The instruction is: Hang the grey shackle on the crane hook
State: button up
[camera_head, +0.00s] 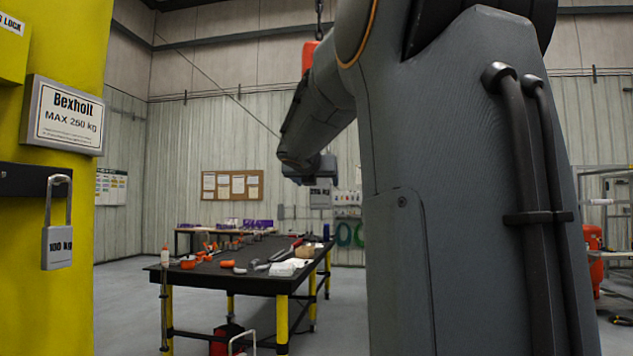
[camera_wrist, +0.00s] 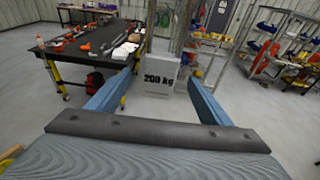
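The grey shackle (camera_wrist: 160,79) is a pale padlock-shaped piece marked 200 kg. In the wrist view it sits upright and centred between the two blue fingers of my gripper (camera_wrist: 164,68), near their tips and clear of the floor. In the head view the shackle (camera_head: 320,194) hangs just under the end of my arm, right of the table. An orange hoist part (camera_head: 307,57) on a chain shows at the top. The crane hook itself is hidden behind my arm.
A yellow post (camera_head: 50,130) at left carries a MAX 250 kg sign (camera_head: 66,114) and a grey lock-shaped weight (camera_head: 57,245) marked 100 KG. A black worktable (camera_head: 240,281) holds several orange and grey tools. Shelves (camera_wrist: 245,50) stand right in the wrist view. Open floor lies between.

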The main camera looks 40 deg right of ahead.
jog(key=b+v, duration=0.1)
jog(key=v, duration=0.7)
jog(key=a+f+m+g+y, duration=0.15)
jog(key=a+f+m, duration=0.3)
jog(key=f, duration=0.65)
jog(key=a+f+m+g+y, duration=0.1)
jog(key=a+f+m+y, duration=0.3)
jog(key=f, duration=0.7)
jog(key=a+f+m+g+y, duration=0.1)
jog(key=a+f+m+g, duration=0.15)
jog(key=a+f, duration=0.6)
jog(key=s+a+f+m+g+y, duration=0.1)
jog(key=s+a+f+m, duration=0.3)
jog(key=s+f, duration=0.3)
jog(key=s+a+f+m+g+y, duration=0.2)
jog(key=s+a+f+m, duration=0.3)
jog(key=f, duration=0.5)
jog(key=s+a+f+m+g+y, duration=0.2)
jog(key=s+a+f+m, duration=0.3)
jog(key=s+f, duration=0.4)
jog(key=shift+a+f+m, duration=0.2)
jog(key=shift+a+m, duration=0.05)
jog(key=shift+m, duration=0.55)
jog(key=shift+s+r, duration=0.1)
